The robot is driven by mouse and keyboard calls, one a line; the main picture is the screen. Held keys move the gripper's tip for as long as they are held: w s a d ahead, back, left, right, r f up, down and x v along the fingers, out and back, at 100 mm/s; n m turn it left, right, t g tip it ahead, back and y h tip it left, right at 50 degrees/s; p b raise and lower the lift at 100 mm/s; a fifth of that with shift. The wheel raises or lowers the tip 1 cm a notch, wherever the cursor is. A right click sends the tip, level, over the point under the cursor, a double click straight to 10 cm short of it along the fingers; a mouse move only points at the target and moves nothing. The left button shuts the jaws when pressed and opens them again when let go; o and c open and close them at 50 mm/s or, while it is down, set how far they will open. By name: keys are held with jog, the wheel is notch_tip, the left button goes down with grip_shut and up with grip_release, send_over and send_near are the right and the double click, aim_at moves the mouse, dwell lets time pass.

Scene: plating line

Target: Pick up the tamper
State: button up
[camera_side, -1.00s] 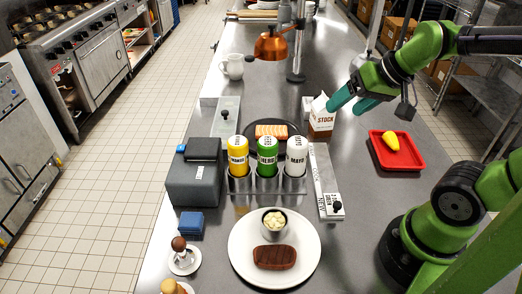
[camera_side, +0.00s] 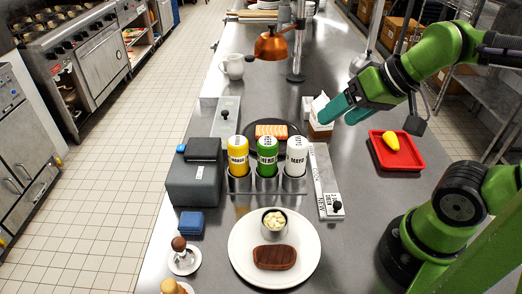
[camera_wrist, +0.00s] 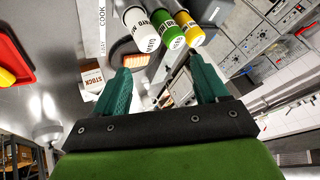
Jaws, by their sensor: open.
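What looks like the tamper (camera_side: 179,244), with a dark brown round knob, stands on a small white saucer (camera_side: 187,267) at the lower left in the side view. It cannot be made out in the wrist view. My gripper (camera_side: 337,119) is open and empty in the side view, far to the upper right of the tamper. It hangs by the stock carton (camera_side: 319,128) and partly hides it. In the wrist view my gripper (camera_wrist: 158,68) shows two teal fingers spread apart with nothing between them.
A bottle rack (camera_side: 267,186) with mustard, herb and mayo bottles, a grey box (camera_side: 194,185) and a white plate (camera_side: 240,262) with meat lie between my gripper and the tamper. A blue box (camera_side: 191,224) and a tan-topped item (camera_side: 172,287) stand near the tamper.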

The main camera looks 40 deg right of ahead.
jog(key=shift+o, duration=0.3)
jog(key=n+g+h, duration=0.2)
jog(key=n+g, duration=0.5)
jog(key=n, duration=0.1)
send_over(181, 251)
jog(key=w+d, duration=0.1)
notch_tip(181, 251, down, 9)
jog(key=w+r, duration=0.1)
jog(key=r, duration=0.1)
jog(key=f, duration=1.1)
jog(key=shift+a+f, duration=0.2)
jog(key=shift+f, duration=0.05)
jog(key=shift+s+a+f, duration=0.1)
jog(key=shift+s+f, duration=0.05)
jog(key=shift+f, duration=1.2)
jog(key=shift+s+f, duration=0.15)
jog(key=shift+f, duration=1.15)
jog(key=c, duration=1.2)
jog(key=shift+o, duration=0.2)
jog(key=shift+r, duration=0.1)
